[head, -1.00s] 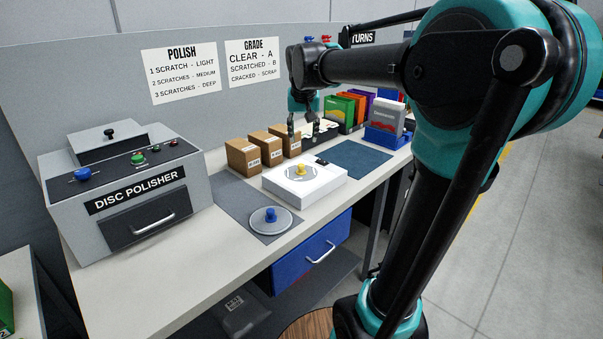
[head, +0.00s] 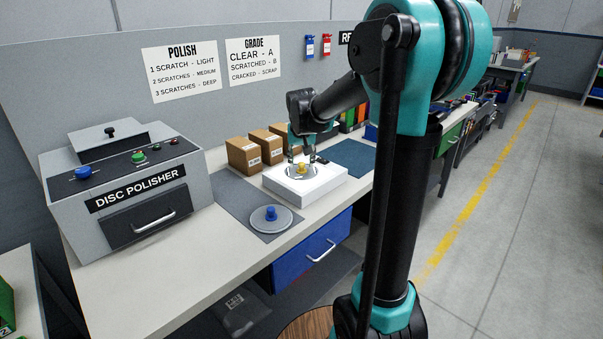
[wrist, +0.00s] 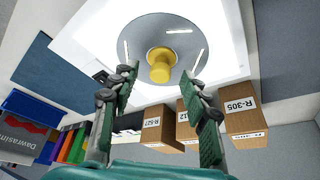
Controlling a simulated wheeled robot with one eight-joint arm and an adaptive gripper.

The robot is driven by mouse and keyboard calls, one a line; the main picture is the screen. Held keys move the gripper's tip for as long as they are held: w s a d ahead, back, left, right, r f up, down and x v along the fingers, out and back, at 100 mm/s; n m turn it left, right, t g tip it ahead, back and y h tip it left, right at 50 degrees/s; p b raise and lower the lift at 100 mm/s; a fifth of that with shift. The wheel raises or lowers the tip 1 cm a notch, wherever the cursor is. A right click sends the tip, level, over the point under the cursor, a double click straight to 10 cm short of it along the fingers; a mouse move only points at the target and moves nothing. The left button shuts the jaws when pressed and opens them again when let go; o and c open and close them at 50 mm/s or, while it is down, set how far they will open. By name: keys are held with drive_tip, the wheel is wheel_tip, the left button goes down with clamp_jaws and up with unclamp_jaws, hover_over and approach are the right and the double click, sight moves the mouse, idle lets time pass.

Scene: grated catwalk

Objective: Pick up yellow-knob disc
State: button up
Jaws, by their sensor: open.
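The yellow-knob disc is a grey disc with a yellow knob (head: 301,169), lying on a white box-like unit (head: 320,188) on the bench. In the wrist view the disc (wrist: 150,30) shows several light scratch-like marks around its yellow knob (wrist: 160,66). My gripper (head: 302,158) is open above the white unit, close to the knob. In the wrist view its two fingers (wrist: 158,82) stand either side of the knob's line, with nothing between the pads. Whether the fingertips are level with the knob is unclear.
A blue-knob disc (head: 271,218) lies on the grey mat (head: 232,192) in front. Several cardboard boxes (head: 243,155) stand close behind the white unit. The disc polisher (head: 125,195) is at left. A blue mat (head: 352,157) to the right is bare.

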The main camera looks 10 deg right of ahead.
drive_tip(key=shift+w+f, duration=0.1)
drive_tip(key=shift+f, duration=0.15)
drive_tip(key=shift+c, duration=0.5)
clamp_jaws()
